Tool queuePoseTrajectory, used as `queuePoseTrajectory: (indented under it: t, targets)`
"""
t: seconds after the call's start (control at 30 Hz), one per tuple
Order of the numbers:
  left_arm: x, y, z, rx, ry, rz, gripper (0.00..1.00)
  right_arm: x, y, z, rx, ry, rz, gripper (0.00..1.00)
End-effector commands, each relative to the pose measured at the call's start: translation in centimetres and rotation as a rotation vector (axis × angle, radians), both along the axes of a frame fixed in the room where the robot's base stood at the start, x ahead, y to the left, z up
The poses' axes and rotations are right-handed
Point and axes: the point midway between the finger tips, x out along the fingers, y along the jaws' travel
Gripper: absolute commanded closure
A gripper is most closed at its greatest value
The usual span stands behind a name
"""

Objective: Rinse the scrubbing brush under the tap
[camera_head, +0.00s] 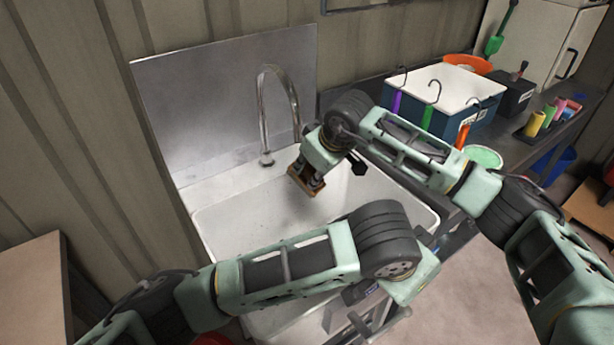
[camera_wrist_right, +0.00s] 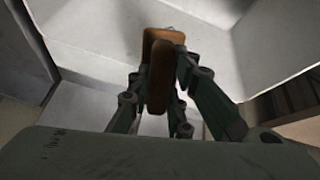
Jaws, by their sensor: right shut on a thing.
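The scrubbing brush (camera_head: 303,180) is a small brown block in my right gripper (camera_head: 313,181), over the white sink (camera_head: 225,222). The right gripper is shut on it; in the right wrist view the brown brush (camera_wrist_right: 160,78) sits between the fingers (camera_wrist_right: 158,92). Its bristles cannot be made out. No water stream is visible. My left gripper (camera_head: 372,318) is low at the sink's front, partly hidden; its finger opening is unclear.
A dark bench (camera_head: 362,97) at the right carries a blue-and-white bin (camera_head: 455,82) with hooked tools, an orange bowl (camera_head: 468,64), a light green tub (camera_head: 484,157) and several coloured rolls (camera_head: 535,123). A metal splashback (camera_head: 200,90) stands behind the sink. My left arm crosses the sink's front.

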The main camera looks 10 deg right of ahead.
Motion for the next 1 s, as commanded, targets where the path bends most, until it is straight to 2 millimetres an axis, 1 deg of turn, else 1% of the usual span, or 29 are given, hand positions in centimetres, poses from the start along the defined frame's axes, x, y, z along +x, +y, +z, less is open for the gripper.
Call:
queuePoseTrajectory:
  t: [0.23, 0.37, 1.0]
  targets:
    - [0.0, 0.0, 0.0, 0.0, 0.0, 0.0, 1.0, 0.0, 0.0, 0.1, 0.001, -0.001, 0.0, 1.0]
    - [0.0, 0.0, 0.1, 0.0, 0.0, 0.0, 1.0, -0.5, -0.3, 0.3, -0.001, -0.002, 0.0, 1.0]
    - [0.0, 0.0, 0.4, 0.0, 0.0, 0.0, 1.0, -6.2, -2.6, 2.3, 0.0, -0.001, 0.0, 1.0]
